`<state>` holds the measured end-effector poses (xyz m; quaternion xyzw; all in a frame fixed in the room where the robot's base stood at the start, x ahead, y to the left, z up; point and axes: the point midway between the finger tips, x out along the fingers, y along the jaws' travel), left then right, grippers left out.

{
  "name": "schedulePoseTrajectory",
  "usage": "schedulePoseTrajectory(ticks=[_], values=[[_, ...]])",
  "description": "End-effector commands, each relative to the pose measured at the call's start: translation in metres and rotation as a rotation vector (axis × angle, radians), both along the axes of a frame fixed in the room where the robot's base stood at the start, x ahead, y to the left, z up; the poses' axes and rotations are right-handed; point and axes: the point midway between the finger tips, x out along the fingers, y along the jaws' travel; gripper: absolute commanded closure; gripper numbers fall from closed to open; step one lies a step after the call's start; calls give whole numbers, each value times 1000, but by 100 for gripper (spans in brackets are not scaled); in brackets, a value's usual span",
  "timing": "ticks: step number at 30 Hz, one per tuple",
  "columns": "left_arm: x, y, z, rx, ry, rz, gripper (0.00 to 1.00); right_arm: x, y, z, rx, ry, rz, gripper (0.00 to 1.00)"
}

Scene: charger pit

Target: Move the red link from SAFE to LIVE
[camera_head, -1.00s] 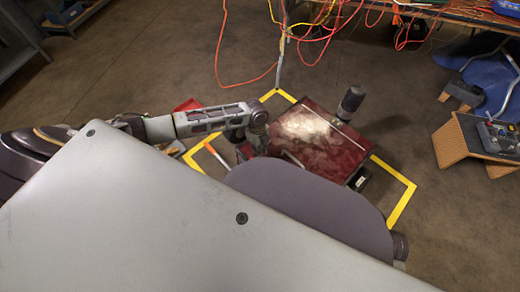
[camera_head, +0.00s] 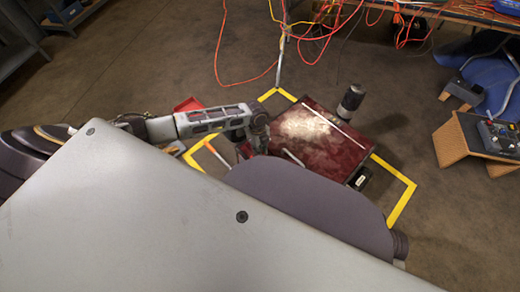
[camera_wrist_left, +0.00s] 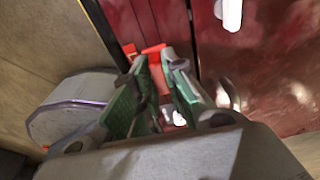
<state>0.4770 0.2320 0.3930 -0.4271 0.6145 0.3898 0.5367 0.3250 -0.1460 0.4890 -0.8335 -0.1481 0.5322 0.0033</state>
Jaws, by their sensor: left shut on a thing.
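My left gripper (camera_wrist_left: 157,62) shows in the left wrist view with two green-padded fingers close together. A small red-orange piece (camera_wrist_left: 153,48) shows at its fingertips and looks like the red link, held between them. In the head view, my left arm comes in from the left and bends down at the left edge of a dark red cabinet (camera_head: 318,150); the gripper end is hidden there. The cabinet's red face (camera_wrist_left: 285,60) also fills the right of the wrist view. No SAFE or LIVE marking is readable. My right gripper is not in view.
A black cylinder (camera_head: 352,97) stands at the cabinet's far corner. Yellow floor tape (camera_head: 402,204) surrounds the cabinet. A red object (camera_head: 188,104) lies behind my left arm. Orange cables (camera_head: 247,80) hang from a bench at the back.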

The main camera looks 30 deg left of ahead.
Motion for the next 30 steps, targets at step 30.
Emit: schedulePoseTrajectory(ticks=[30], values=[[0,0,-12,0,-1,-1,100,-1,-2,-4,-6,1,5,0]])
